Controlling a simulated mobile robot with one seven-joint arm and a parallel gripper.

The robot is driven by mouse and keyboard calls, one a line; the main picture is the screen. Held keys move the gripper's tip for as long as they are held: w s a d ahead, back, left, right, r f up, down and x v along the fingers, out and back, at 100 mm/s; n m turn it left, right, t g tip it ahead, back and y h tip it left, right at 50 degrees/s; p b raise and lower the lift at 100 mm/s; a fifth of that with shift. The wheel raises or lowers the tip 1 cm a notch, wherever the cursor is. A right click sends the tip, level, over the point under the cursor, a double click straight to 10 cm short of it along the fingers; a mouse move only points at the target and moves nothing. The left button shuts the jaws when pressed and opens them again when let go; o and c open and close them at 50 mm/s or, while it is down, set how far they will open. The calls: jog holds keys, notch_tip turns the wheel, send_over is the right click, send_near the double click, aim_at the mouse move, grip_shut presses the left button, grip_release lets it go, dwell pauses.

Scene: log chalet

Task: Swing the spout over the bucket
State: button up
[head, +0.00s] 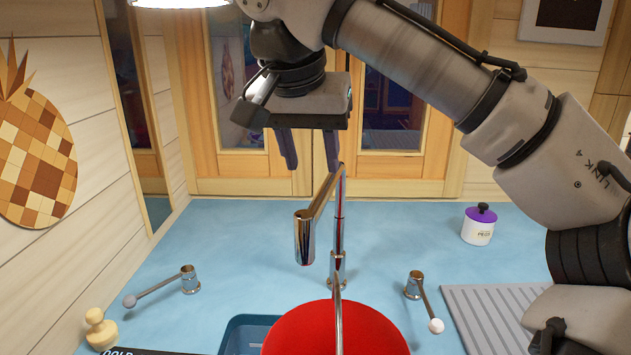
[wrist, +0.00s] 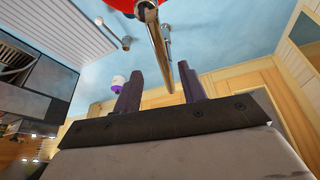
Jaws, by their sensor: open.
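The chrome spout (head: 304,238) is a slanting arm on an upright post, with its thick nozzle hanging to the left of the post. It also shows in the wrist view (wrist: 158,45), running down the picture between my two fingers. The red bucket (head: 335,332) is at the bottom of the head view, in front of the post, with a thin metal handle; its lower part is out of frame. My gripper (head: 312,169) is open and empty, pointing down just above the spout's upper end. Its fingers (wrist: 160,70) appear on either side of the spout; contact is unclear.
A lever with a grey knob (head: 160,288) is left of the spout; one with a white knob (head: 425,302) is right. A blue basin (head: 245,335) lies beside the bucket. A purple-lidded jar (head: 478,226), ridged drainboard (head: 500,312) and wooden knobbed object (head: 100,332) stand apart.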

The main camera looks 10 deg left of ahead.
jog(key=p+v, duration=0.5)
jog(key=v, duration=0.1)
dwell(0.4)
